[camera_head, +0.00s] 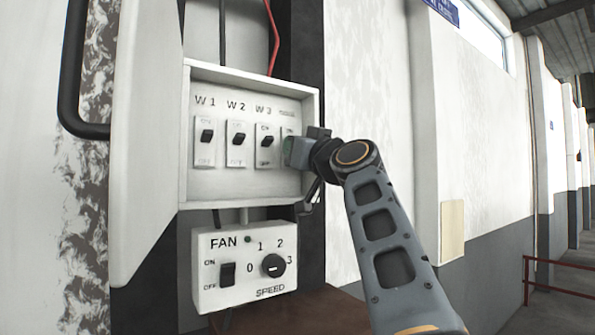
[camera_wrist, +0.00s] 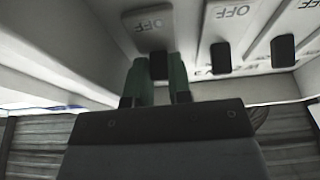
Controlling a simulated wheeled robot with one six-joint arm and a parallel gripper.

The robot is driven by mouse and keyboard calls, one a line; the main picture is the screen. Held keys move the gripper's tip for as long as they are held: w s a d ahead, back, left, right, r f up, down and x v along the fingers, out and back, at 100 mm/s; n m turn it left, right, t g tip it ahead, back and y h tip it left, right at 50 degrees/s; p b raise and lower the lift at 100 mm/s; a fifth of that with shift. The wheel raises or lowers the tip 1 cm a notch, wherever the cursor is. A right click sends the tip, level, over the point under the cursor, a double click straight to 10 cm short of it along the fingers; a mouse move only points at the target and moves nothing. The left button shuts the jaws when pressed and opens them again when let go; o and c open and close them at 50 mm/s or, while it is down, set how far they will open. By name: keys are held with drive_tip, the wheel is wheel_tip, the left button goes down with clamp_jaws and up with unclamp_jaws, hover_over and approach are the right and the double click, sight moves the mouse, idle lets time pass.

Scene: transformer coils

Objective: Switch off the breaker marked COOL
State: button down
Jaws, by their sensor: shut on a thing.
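The white breaker box (camera_head: 240,190) is open and holds a row of breakers. The breakers W1 (camera_head: 206,136), W2 (camera_head: 239,139) and W3 (camera_head: 267,141) are readable. A fourth breaker (camera_head: 287,131) sits at the right end; its small label is too blurred to read, and its lever is hidden in the head view by my gripper (camera_head: 294,152). In the wrist view, the green fingers of my gripper (camera_wrist: 159,80) are closed around the black lever (camera_wrist: 158,64) of this end breaker. The lever stands apart from the OFF mark.
A FAN box (camera_head: 243,267) with an ON/OFF switch and speed knob hangs below. The box's right side wall (camera_head: 312,140) is close to my gripper. The open door (camera_head: 148,150) stands at left. A red wire (camera_head: 272,40) runs above.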

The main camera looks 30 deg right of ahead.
drive_tip(key=shift+f+t+y+b, duration=0.2)
drive_tip(key=shift+t+y+b, duration=0.1)
drive_tip(key=shift+b, duration=0.25)
drive_tip(key=shift+r, duration=0.2)
drive_tip(key=c, duration=1.3)
unclamp_jaws()
drive_tip(key=shift+f, duration=0.1)
drive_tip(key=shift+s+f+b, duration=0.2)
drive_tip(key=shift+s+b, duration=0.1)
drive_tip(key=shift+b+v, duration=3.55)
drive_tip(key=shift+v, duration=3)
